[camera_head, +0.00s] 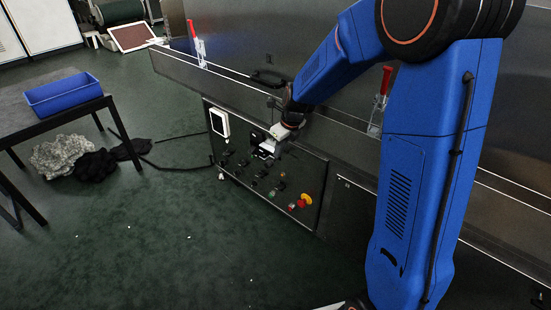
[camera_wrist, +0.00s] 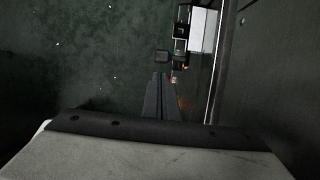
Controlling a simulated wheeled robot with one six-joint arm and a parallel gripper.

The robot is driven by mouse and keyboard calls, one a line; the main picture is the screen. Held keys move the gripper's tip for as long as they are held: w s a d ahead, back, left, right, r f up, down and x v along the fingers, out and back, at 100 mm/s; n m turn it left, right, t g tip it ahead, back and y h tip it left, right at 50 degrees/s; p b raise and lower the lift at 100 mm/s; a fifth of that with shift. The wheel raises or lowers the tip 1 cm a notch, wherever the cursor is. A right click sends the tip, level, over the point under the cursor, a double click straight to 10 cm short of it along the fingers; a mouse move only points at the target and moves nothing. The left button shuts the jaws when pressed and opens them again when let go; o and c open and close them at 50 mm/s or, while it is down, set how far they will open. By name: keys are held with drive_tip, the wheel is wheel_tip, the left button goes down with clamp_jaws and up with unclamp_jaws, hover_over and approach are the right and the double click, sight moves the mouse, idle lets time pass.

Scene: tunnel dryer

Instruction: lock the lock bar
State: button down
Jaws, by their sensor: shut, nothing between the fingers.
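My gripper (camera_head: 266,153) is in front of the dark control panel (camera_head: 240,165), near its upper edge. In the wrist view its two dark fingers (camera_wrist: 161,76) lie together, with nothing between them. No part is plainly recognisable as the lock bar. Two upright red-handled levers stand on the long metal ledge, one at the left (camera_head: 200,50) and one at the right (camera_head: 381,90). A black handle (camera_head: 268,79) sits on the metal wall between them.
The panel carries several knobs, a red and yellow stop button (camera_head: 305,199) and a white box (camera_head: 219,122), also in the wrist view (camera_wrist: 203,30). A blue bin (camera_head: 66,98) stands on a table at left. The green floor ahead is mostly clear.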

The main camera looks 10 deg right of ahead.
drive_tip(key=v, duration=1)
drive_tip(key=shift+s+d, duration=0.15)
drive_tip(key=shift+d, duration=0.05)
drive_tip(key=s+d+r+n, duration=0.2)
drive_tip(key=s+r+n, duration=0.2)
drive_tip(key=s+n, duration=0.4)
drive_tip(key=s+d+r+n, duration=0.2)
drive_tip(key=s+r+n, duration=0.1)
drive_tip(key=s+n, duration=0.55)
drive_tip(key=s+d+n+t+h, duration=0.1)
drive_tip(key=s+n, duration=0.5)
drive_tip(key=s, duration=0.3)
drive_tip(key=s+d+f+n+h, duration=0.1)
drive_tip(key=s+d+n, duration=0.1)
drive_tip(key=s+n, duration=0.4)
drive_tip(key=s, duration=0.3)
drive_tip(key=shift+s+d+n+t, duration=0.2)
drive_tip(key=shift+d+n+t, duration=0.1)
drive_tip(key=shift+n+t, duration=0.1)
